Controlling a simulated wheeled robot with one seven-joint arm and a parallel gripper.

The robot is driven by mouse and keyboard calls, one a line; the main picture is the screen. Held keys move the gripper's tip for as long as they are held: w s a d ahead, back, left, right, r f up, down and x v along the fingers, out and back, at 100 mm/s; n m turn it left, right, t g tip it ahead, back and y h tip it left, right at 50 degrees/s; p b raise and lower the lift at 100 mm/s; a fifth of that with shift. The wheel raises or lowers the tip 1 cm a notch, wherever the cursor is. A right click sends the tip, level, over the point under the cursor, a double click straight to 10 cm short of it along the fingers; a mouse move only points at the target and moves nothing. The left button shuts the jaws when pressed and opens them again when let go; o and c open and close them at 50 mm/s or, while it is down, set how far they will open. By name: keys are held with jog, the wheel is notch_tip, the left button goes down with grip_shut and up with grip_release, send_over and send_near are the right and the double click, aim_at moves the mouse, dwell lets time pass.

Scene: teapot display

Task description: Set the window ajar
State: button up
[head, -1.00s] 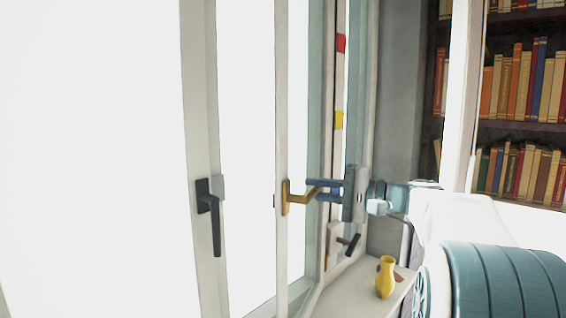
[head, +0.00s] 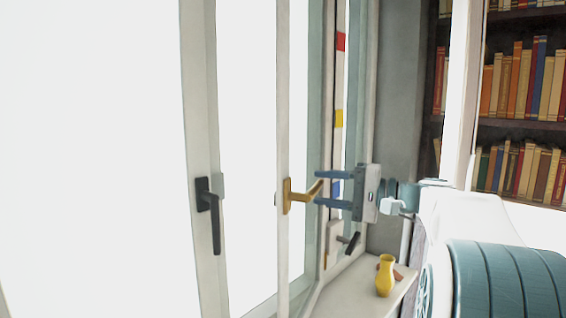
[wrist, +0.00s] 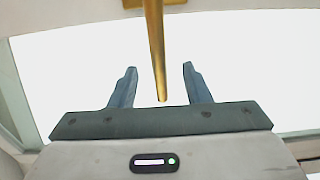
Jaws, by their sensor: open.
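The window sash with the gold handle (head: 287,197) has a narrow white frame (head: 283,90) in the middle of the head view. The handle's lever sticks out to the right, toward my gripper (head: 319,188). My gripper is open, its two blue fingers apart, one above the other in the head view. In the wrist view, the gold lever (wrist: 155,50) reaches between the open fingers of my gripper (wrist: 159,69), with a gap on both sides. I cannot tell for sure how far the sash stands from its frame.
Another window part with a black handle (head: 212,205) is at the left. A second dark handle (head: 351,243) sits low behind my gripper. A yellow vase (head: 385,276) stands on the sill (head: 350,290) below. A bookcase (head: 520,127) stands at the right.

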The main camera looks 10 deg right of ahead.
jog(key=v, duration=0.6)
dwell(0.3)
jog(key=shift+s+d, duration=0.1)
jog(key=s+a+f+g+h, duration=0.3)
jog(key=a+f, duration=0.3)
jog(key=f, duration=0.1)
jog(key=s+a+f+g+h, duration=0.2)
jog(key=s+a+f, duration=0.1)
jog(key=a+f, duration=0.4)
jog(key=s+f+n+g+h, duration=0.2)
jog(key=s+f+n+h, duration=0.4)
jog(key=s+f+h, duration=0.4)
jog(key=s+f, duration=0.4)
jog(key=f, duration=0.2)
jog(key=shift+s+n, duration=0.3)
